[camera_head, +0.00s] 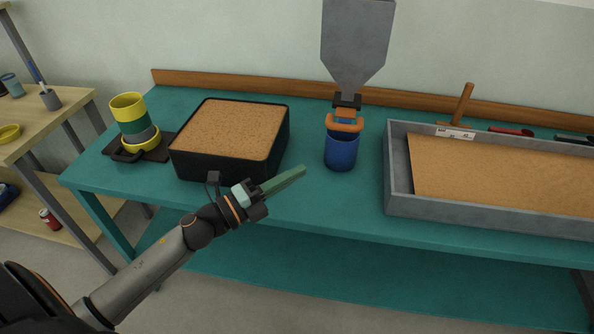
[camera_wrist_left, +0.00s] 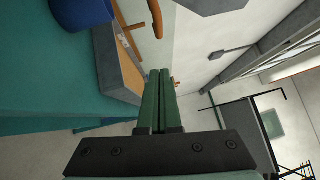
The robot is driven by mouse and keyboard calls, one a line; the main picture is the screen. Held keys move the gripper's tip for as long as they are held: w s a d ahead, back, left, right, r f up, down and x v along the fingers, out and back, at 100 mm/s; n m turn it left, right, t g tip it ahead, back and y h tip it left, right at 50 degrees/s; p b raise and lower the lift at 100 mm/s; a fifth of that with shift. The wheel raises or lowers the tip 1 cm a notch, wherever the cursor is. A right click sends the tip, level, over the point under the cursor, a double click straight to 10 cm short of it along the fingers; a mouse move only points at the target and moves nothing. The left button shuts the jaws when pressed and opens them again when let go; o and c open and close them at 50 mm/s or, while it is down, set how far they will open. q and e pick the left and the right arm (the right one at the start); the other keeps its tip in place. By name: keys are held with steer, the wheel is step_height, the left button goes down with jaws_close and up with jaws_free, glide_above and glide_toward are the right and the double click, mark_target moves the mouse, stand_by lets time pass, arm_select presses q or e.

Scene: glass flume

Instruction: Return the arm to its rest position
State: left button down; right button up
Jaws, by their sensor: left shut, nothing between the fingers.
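My left arm (camera_head: 150,265) reaches in from the lower left in the head view. My left gripper (camera_head: 284,180) has long green fingers, shut and empty, above the front edge of the teal table (camera_head: 305,212). It is in front of and to the right of the black sand-filled box, and in front of and to the left of the blue cup. In the left wrist view the two green fingers (camera_wrist_left: 155,100) lie side by side with nothing held. My right gripper is not in view.
A wooden shelf (camera_head: 45,125) stands further left. The table's front middle is clear.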

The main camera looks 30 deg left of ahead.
arm_select(q)
steer(key=shift+s, duration=0.15)
steer(key=s+f+n+g+y+p, duration=0.1)
steer(key=s+f+n+y, duration=0.3)
steer(key=f+n, duration=0.4)
steer(key=s+f+n+g+y+p, duration=0.2)
steer(key=s+f+n+y, duration=0.2)
steer(key=f+n, duration=0.45)
steer(key=s+d+f+n+g, duration=0.5)
steer(key=s+d+f+n, duration=0.1)
steer(key=s, duration=0.4)
step_height(320, 180, down, 2)
steer(key=shift+s+d+f+n+h+p, duration=0.15)
steer(key=shift+s+n+h+p, duration=0.2)
steer(key=shift+n, duration=0.2)
